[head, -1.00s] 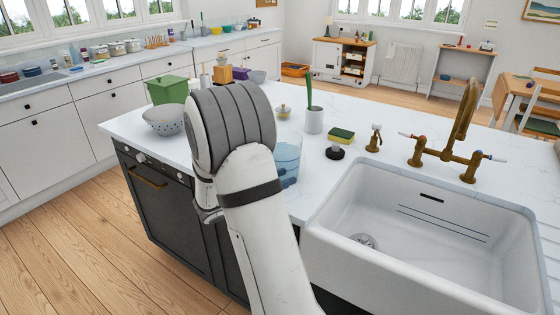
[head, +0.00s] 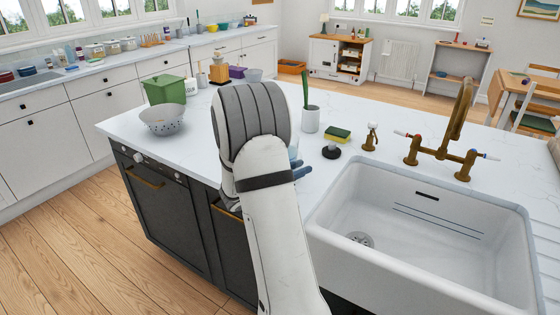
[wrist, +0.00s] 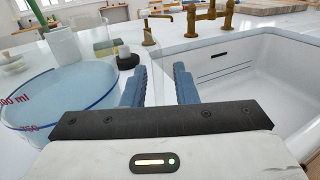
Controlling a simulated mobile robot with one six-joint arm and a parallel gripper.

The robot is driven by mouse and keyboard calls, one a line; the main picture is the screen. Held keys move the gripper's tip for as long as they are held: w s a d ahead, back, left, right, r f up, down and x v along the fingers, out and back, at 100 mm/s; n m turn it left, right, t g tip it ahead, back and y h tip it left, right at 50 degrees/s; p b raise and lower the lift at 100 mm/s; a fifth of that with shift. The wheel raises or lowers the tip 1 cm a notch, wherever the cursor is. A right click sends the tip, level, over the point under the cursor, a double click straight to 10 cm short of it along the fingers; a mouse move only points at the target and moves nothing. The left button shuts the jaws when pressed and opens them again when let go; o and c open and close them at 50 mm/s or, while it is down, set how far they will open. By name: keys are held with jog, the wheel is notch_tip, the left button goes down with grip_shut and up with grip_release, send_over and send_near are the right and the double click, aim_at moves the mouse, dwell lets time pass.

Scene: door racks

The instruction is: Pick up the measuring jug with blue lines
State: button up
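The fingers are to the right of the jug, near the sink's edge. In the head view only a fingertip part shows below the sliver.
The white sink (head: 420,230) lies right of my gripper, with a brass tap (head: 445,150) behind it. A sponge (head: 338,134), a black-based brush (head: 331,152) and a white pot (head: 309,119) stand beyond. A colander (head: 162,120) and green box (head: 165,90) are at left.

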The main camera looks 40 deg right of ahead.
grip_shut()
dwell(1.0)
